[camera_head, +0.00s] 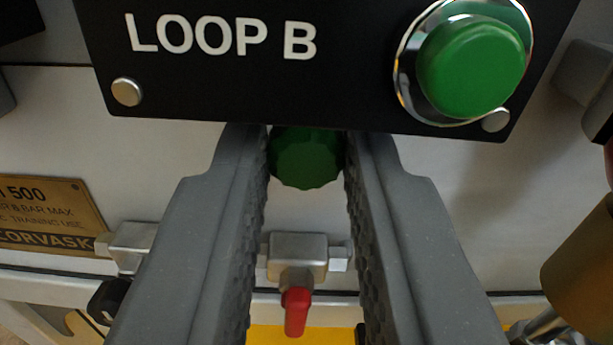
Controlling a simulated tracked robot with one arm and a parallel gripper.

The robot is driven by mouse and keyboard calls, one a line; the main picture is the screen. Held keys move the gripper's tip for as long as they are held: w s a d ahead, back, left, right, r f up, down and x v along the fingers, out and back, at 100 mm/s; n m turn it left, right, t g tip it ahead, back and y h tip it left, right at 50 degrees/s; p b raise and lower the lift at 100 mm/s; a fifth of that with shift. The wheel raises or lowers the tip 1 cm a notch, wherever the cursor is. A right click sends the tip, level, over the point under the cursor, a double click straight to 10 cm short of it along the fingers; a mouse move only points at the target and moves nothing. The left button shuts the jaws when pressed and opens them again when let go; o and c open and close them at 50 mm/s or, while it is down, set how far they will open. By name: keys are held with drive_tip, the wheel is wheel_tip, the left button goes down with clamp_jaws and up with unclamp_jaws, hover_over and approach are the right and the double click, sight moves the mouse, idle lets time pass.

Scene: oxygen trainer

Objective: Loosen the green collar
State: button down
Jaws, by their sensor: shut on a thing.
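The green collar (306,158) is a dark green, ridged round piece just below the black LOOP B panel. Its upper part is hidden behind the panel's lower edge. My gripper (306,150) reaches up from the bottom of the view with two grey, textured fingers. The fingertips are on the left and right sides of the collar, and the gripper is shut on it.
The black LOOP B panel (220,85) with a round green button (472,68) hangs close above my fingertips. A metal valve block (298,255) with a red lever (296,311) sits below the collar, between my fingers. A brass plate (45,215) is at left, a brown cylinder (585,262) at right.

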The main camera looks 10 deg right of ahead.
drive_tip(key=shift+n+p, duration=0.3)
drive_tip(key=shift+n, duration=0.1)
drive_tip(key=shift+f, duration=0.1)
drive_tip(key=c, duration=1.3)
unclamp_jaws()
drive_tip(key=shift+s, duration=0.15)
drive_tip(key=shift+s+a, duration=0.1)
drive_tip(key=shift+s, duration=0.2)
drive_tip(key=s+p, duration=0.2)
drive_tip(key=s, duration=1.1)
drive_tip(key=shift+a, duration=0.45)
